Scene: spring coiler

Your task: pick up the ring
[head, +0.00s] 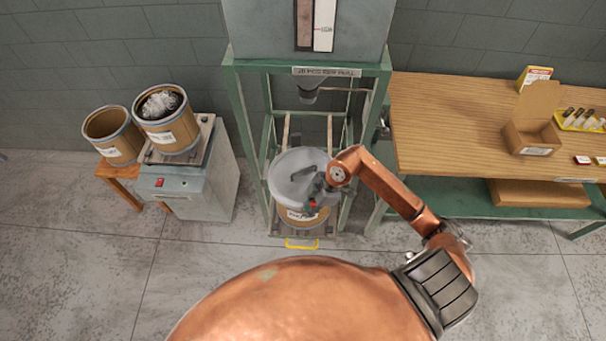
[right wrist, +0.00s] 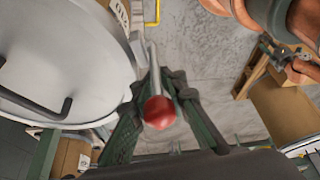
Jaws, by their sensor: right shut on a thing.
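A drum with a grey lid (head: 293,172) stands inside the green frame, and the lid also fills the left of the right wrist view (right wrist: 60,45). The ring (right wrist: 153,65) shows as a metal lever with a red knob (right wrist: 159,113) beside the lid's rim; its band is hard to tell from the rim. My right gripper (right wrist: 158,95) is at the drum's right side, shut on the ring's lever, with the knob between its fingers. In the head view the gripper (head: 317,190) hides part of the rim. My left gripper is not in view.
The green frame (head: 240,110) encloses the drum on both sides. A yellow handle (head: 301,244) sits at its front. Two open drums (head: 112,140) stand left, one on a grey cabinet (head: 196,190). A wooden bench (head: 440,120) with an open box stands right. Floor in front is clear.

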